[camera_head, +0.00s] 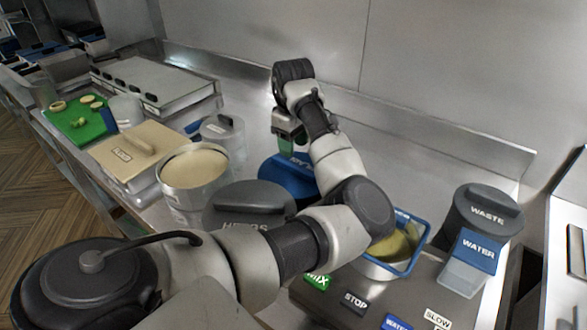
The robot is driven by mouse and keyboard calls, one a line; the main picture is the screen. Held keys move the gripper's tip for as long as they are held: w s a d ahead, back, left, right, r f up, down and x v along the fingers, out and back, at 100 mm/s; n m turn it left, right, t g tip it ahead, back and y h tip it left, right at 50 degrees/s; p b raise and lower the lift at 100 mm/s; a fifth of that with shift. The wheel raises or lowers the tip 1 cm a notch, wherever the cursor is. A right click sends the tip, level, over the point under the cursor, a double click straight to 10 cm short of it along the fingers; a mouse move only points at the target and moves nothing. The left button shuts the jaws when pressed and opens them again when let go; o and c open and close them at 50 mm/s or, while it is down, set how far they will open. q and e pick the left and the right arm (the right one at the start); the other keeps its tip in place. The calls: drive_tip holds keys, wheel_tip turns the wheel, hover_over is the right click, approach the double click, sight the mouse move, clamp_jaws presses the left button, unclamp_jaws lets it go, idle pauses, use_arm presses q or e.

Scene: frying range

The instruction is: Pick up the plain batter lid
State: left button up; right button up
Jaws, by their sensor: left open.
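My left gripper (297,144) is open and points down near a blue lid (284,179) at mid-counter, well right of the beige lid. My arm hides part of the blue lid. My right gripper is not in view.
A dark HERBS lid (247,200) and a metal canister (222,137) stand between. A green board (77,122) with cut pieces is at far left. WASTE bin (484,212), WATER container (470,260) and a blue-rimmed basket (418,257) are at right. The steel wall rises behind.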

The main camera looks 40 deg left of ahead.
sight(293, 165)
use_arm(q)
drive_tip(key=shift+w+a+f+p, duration=0.1)
drive_tip(key=shift+w+f+p, duration=0.1)
drive_tip(key=shift+f, duration=1.65)
drive_tip(key=shift+w+a+f+p, duration=0.1)
drive_tip(key=shift+f+p, duration=0.1)
drive_tip(key=shift+f, duration=1.6)
drive_tip(key=shift+s+f+p, duration=0.1)
drive_tip(key=shift+f+p, duration=0.05)
drive_tip(key=shift+p, duration=0.2)
clamp_jaws()
